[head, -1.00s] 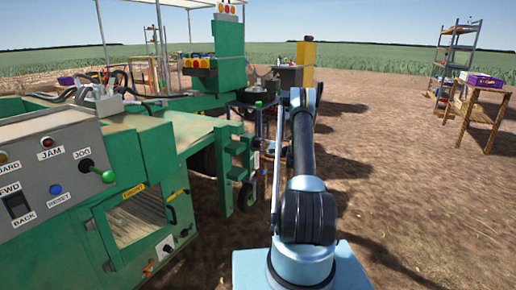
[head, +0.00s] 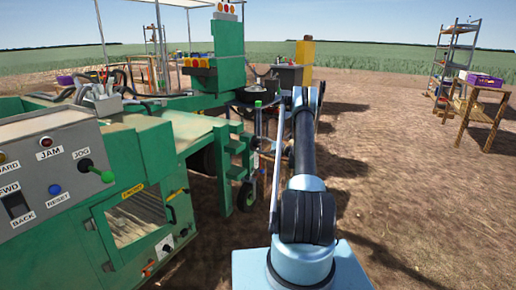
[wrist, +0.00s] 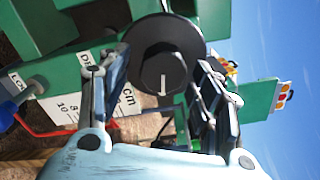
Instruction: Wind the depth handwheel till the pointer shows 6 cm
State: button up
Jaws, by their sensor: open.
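A black round handwheel (wrist: 184,32) with a dark hub fills the upper middle of the wrist view. The hub carries a short white mark. My gripper (wrist: 163,62) is open, its two fingers on either side of the hub in the picture; I cannot tell whether they touch it. The white depth scale (wrist: 68,106), marked in cm, is left of the wheel, partly hidden by a finger; 10 and 8 are legible. A thin red strip (wrist: 38,131), perhaps the pointer, runs below the scale. Its reading cannot be told. In the head view my arm hides the gripper.
A blue handle (wrist: 10,110) beside a lock label is at the wrist view's left. In the head view, the green machine with its control panel (head: 60,170) stands on the left. A wooden table (head: 478,103) and a shelf rack (head: 452,60) stand far right. The ground at right is open.

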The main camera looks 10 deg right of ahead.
jog(key=v, duration=1)
jog(key=shift+f, duration=0.1)
